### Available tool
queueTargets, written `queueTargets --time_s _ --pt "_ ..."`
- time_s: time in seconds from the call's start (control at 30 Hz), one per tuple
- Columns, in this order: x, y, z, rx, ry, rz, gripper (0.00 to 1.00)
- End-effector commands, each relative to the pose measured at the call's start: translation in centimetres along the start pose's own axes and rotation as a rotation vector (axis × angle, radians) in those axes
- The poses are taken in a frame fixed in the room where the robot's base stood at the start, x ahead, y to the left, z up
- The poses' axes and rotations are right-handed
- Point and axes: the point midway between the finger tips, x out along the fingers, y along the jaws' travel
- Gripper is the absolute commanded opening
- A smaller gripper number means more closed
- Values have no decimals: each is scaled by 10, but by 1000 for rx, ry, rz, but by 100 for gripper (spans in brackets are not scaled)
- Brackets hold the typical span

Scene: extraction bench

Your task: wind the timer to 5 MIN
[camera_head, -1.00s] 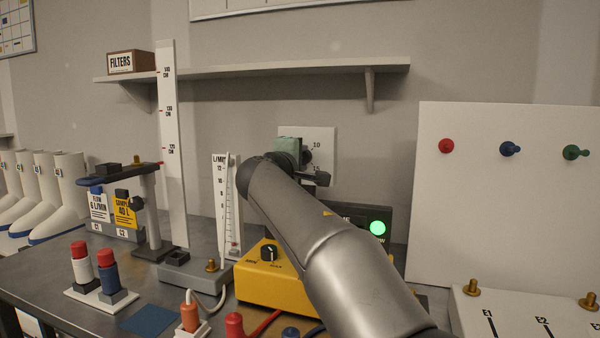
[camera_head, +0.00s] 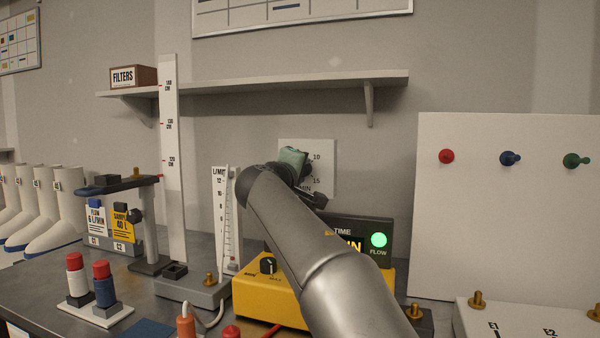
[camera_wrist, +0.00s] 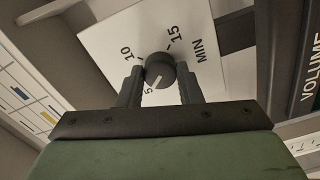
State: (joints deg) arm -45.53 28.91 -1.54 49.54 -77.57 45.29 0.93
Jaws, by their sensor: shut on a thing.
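The timer is a white plate (camera_head: 322,150) on the back wall below the shelf, with 10, 15 and MIN showing. In the wrist view its dark round knob (camera_wrist: 159,70) sits among the marks 5, 10 and 15. The white pointer line on the knob points toward the 5, close to that mark. My gripper (camera_wrist: 160,80) has one finger on each side of the knob and is shut on it. In the head view my gripper (camera_head: 304,178) is rolled at the plate, and my arm hides the knob and the plate's lower left.
A yellow box (camera_head: 262,297) with a dial and a display with a lit green FLOW lamp (camera_head: 379,240) stand below my arm. A tall scale (camera_head: 172,150) and a flow gauge (camera_head: 223,215) stand to the left. A shelf (camera_head: 270,82) runs above. A white pegged board (camera_head: 500,210) is at right.

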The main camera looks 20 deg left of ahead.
Motion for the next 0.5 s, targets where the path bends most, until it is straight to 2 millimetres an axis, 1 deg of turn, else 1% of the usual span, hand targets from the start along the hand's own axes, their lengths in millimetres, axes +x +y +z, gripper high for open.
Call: queueTargets --time_s 0.03,0.07,0.1,0.13,0.37,0.5 --pt "0 -1 0 -1 -2 -2 9" --pt "0 -1 0 -1 -2 -2 38" --pt "0 -1 0 -1 -2 -1 49" --pt "0 -1 0 -1 -1 -1 54" --pt "0 0 0 -1 -1 -1 54" --pt "-6 0 0 0 1 0 54"
